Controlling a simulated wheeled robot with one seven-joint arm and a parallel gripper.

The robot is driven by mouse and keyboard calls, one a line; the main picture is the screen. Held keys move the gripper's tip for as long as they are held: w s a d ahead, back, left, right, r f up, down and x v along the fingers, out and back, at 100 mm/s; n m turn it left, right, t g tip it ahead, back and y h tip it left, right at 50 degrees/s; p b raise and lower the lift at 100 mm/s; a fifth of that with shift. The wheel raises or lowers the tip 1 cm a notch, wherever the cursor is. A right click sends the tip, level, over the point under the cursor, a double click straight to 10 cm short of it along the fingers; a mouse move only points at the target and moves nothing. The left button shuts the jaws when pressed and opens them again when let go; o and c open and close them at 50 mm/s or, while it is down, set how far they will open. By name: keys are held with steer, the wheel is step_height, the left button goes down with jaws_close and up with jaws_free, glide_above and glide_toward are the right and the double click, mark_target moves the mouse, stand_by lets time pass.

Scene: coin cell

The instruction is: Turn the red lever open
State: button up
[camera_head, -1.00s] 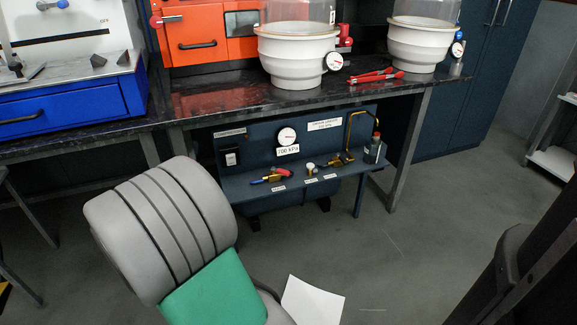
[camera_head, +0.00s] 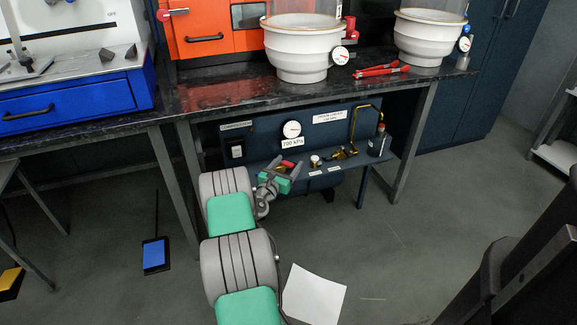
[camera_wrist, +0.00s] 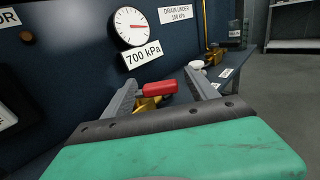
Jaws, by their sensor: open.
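The red lever (camera_wrist: 158,88) sits on a brass valve (camera_wrist: 147,106) at the shelf below the bench. Its red handle lies roughly level across the wrist view. My gripper (camera_wrist: 162,80) is open, one finger on each side of the lever in that view. I cannot tell whether either finger touches it. In the head view my gripper (camera_head: 281,170) is at the shelf's left part, and the red lever (camera_head: 288,164) shows just beyond it, partly hidden.
A gauge (camera_wrist: 131,27) above a "700 kPa" label is on the panel behind. A white knob (camera_wrist: 195,65) and brass pipework (camera_head: 347,152) lie to the right. A grey block (camera_head: 379,146) stands at the shelf's right end. The bench top (camera_head: 225,97) overhangs the shelf.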

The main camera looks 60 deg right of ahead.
steer(key=shift+d, duration=0.45)
steer(key=c, duration=1.3)
steer(key=shift+c, duration=0.2)
stand_by(0.3)
steer(key=o, duration=1.3)
steer(key=shift+o, duration=0.2)
steer(key=shift+a, duration=0.1)
steer(key=a+p, duration=0.2)
steer(key=a, duration=0.5)
steer(key=shift+a, duration=0.4)
